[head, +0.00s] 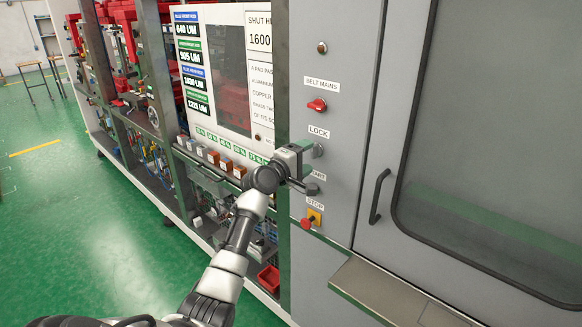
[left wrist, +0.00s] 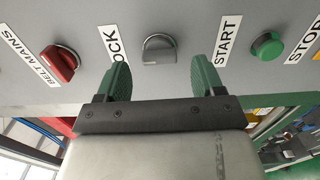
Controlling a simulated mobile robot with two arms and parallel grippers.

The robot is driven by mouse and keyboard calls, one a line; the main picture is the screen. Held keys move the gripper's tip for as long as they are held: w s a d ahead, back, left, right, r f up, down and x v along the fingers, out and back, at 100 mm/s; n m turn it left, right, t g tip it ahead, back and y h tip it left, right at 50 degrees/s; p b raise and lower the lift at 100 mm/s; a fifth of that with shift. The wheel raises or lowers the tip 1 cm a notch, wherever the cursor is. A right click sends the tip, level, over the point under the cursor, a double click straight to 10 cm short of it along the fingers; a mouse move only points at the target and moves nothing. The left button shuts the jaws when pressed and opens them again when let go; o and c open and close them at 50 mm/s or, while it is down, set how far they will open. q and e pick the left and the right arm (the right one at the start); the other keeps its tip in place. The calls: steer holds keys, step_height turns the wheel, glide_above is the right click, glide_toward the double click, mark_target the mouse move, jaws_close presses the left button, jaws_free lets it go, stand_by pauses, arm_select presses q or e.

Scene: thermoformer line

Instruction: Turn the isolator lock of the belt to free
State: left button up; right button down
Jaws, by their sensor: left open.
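The isolator lock (head: 317,150) is a small grey knob under the LOCK label on the grey cabinet front in the head view. In the left wrist view the grey knob (left wrist: 159,49) shows between the labels, ahead of my fingertips. My left gripper (head: 308,168) is in front of the panel, close to the knob. In the left wrist view its two green fingers (left wrist: 160,75) are apart with nothing between them, and the knob lies just beyond the gap. I cannot tell the exact turn of the knob. My right gripper is not in view.
The red BELT MAINS switch (head: 317,105) is above the lock. A green START button (left wrist: 267,46) and a red STOP button (head: 307,223) are below it. A door handle (head: 378,196) and a metal ledge (head: 379,289) stick out to the right and below.

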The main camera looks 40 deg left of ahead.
arm_select(q)
steer(key=s+b, duration=0.1)
steer(key=s, duration=0.6)
steer(key=shift+s+a+b, duration=0.3)
steer(key=shift+s+b, duration=0.05)
